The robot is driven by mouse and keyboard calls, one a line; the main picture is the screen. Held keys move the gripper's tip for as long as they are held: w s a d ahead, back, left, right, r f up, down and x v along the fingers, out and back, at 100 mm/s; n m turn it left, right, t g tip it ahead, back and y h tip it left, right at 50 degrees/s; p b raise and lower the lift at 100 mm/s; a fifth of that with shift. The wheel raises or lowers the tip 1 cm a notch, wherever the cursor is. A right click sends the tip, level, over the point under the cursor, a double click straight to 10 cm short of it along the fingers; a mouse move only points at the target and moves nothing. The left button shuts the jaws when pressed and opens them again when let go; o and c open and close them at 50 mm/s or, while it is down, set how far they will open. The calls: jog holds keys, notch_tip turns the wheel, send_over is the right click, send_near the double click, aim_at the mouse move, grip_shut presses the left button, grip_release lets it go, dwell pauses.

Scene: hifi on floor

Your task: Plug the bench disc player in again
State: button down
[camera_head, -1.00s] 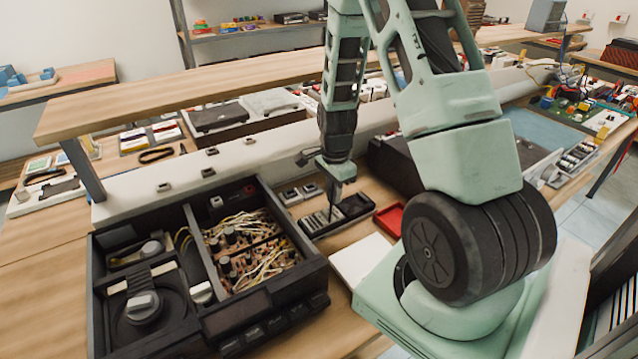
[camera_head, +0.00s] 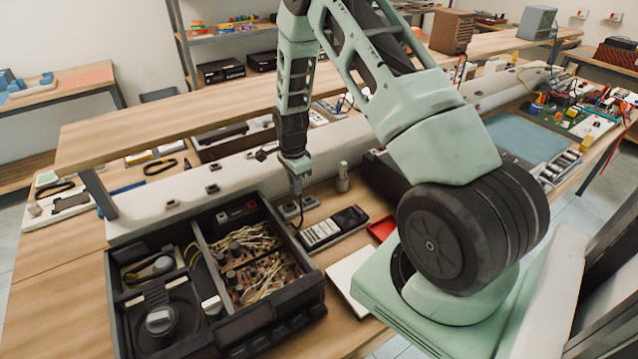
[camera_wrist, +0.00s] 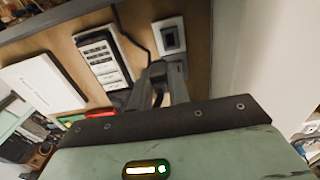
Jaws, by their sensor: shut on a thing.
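The disc player (camera_head: 215,285) is the open black case at lower left in the head view, with wires and boards bare inside. My gripper (camera_head: 297,192) points down behind its back right corner, just above two small grey socket blocks (camera_head: 309,203). In the wrist view, my gripper (camera_wrist: 160,95) is shut on a small dark thing, apparently the plug, mostly hidden between the fingers. A black cord (camera_wrist: 133,38) runs towards it. One white-framed socket (camera_wrist: 171,36) is clear there; the other is partly covered by my fingers. Whether the plug touches a socket I cannot tell.
A remote control (camera_head: 333,228) lies right of the sockets, with a red tray (camera_head: 381,228) and a white booklet (camera_head: 350,272) nearby. A small grey cylinder (camera_head: 342,177) stands behind. A long pale trunking (camera_head: 170,200) runs along the back of the bench.

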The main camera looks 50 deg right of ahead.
jog(key=shift+w+a+f+b, duration=0.15)
jog(key=shift+w+f+b, duration=0.25)
jog(key=shift+f, duration=0.35)
jog(key=shift+w+a+f+b, duration=0.15)
jog(key=shift+w+f+b, duration=0.25)
jog(key=shift+f, duration=0.35)
jog(key=shift+w+a+f+b, duration=0.15)
jog(key=shift+w+f+b, duration=0.25)
jog(key=shift+f, duration=0.35)
jog(key=shift+f+b, duration=0.9)
jog(key=shift+f, duration=0.1)
dwell(2.8)
jog(key=c, duration=1.3)
grip_release()
jog(key=shift+o, duration=0.2)
jog(key=shift+r, duration=0.1)
